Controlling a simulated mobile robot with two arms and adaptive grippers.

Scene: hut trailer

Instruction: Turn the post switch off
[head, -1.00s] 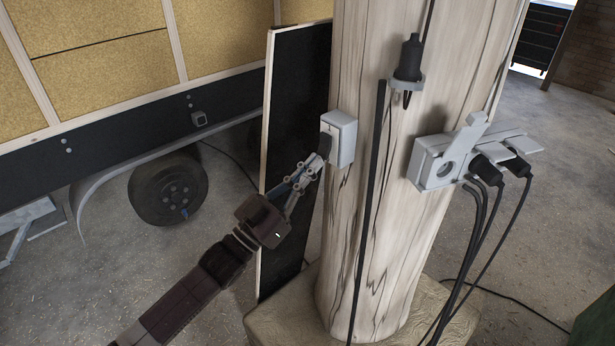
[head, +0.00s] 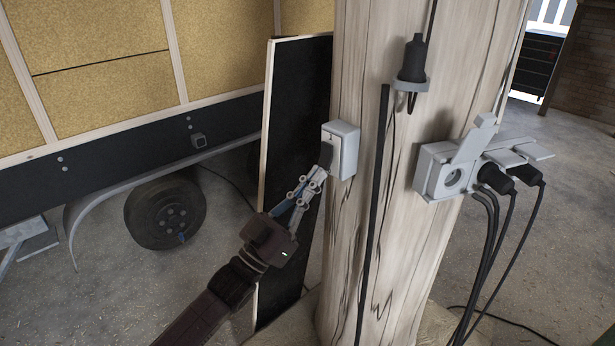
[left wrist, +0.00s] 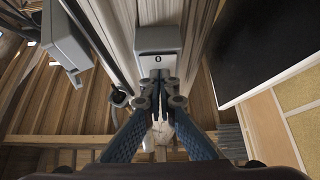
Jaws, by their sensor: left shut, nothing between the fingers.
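The post switch (head: 345,148) is a small light-grey box on the left side of the wooden post (head: 375,240). In the left wrist view the switch box (left wrist: 158,40) is straight ahead and shows a small dark mark. My left gripper (head: 325,156) is shut and empty, with its fingertips at the lower left of the switch face. In the left wrist view the gripper (left wrist: 157,80) covers the lower part of the switch. I cannot tell whether the fingertips touch it or which way the rocker is tilted. My right gripper is not in view.
A grey socket box (head: 452,172) with plugs and black cables is on the post's right side. A black connector (head: 412,62) hangs in a holder above. A black panel (head: 292,180) leans behind my left arm. A trailer with a wheel (head: 165,212) stands at left.

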